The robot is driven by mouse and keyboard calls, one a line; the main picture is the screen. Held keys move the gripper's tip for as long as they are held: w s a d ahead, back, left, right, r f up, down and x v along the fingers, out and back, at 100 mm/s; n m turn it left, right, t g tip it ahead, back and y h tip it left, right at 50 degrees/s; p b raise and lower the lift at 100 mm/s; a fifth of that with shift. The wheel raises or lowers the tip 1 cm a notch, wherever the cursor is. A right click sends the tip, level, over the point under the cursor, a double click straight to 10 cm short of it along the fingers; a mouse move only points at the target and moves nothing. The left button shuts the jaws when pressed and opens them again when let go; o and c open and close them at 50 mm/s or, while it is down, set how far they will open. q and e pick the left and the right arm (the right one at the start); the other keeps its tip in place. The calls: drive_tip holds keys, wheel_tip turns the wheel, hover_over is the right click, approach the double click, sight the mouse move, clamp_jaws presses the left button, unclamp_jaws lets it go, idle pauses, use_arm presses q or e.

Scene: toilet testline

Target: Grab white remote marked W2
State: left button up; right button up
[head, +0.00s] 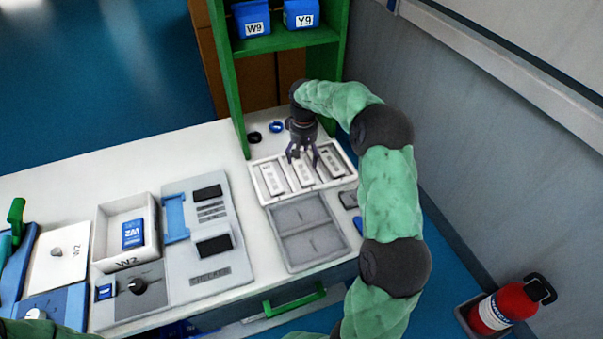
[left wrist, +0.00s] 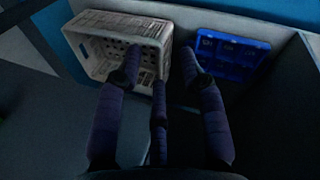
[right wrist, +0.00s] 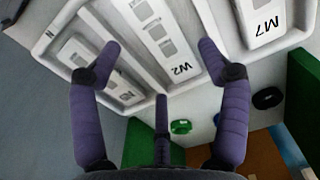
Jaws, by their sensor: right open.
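The white remote marked W2 (right wrist: 165,40) lies in the middle slot of a white tray (right wrist: 45,40), with its label legible in the right wrist view. In the head view it is the middle remote (head: 303,173), partly behind my fingers. My right gripper (head: 302,158) is open above it, pointing down. In the right wrist view its fingertips (right wrist: 158,48) are spread on either side of the W2 remote, and nothing is held. My left gripper (left wrist: 165,60) is open and empty in the left wrist view, away from the tray.
The remote marked M7 (right wrist: 262,20) and another remote (right wrist: 95,65) fill the neighbouring slots. Black (head: 254,137) and blue (head: 277,127) rings lie behind the tray, near a green shelf (head: 228,80). A grey divided tray (head: 308,232) is in front. The left wrist view shows a crate (left wrist: 115,30).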

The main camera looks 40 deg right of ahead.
sight(305, 169)
drive_tip(key=shift+s+d+f+b, duration=0.15)
drive_tip(key=shift+f+b, duration=0.6)
drive_tip(key=shift+f, duration=0.6)
drive_tip(key=shift+s+f+b, duration=0.15)
drive_tip(key=shift+f+b, duration=0.6)
drive_tip(key=shift+f, duration=0.6)
drive_tip(key=shift+r, duration=0.1)
drive_tip(key=c, duration=1)
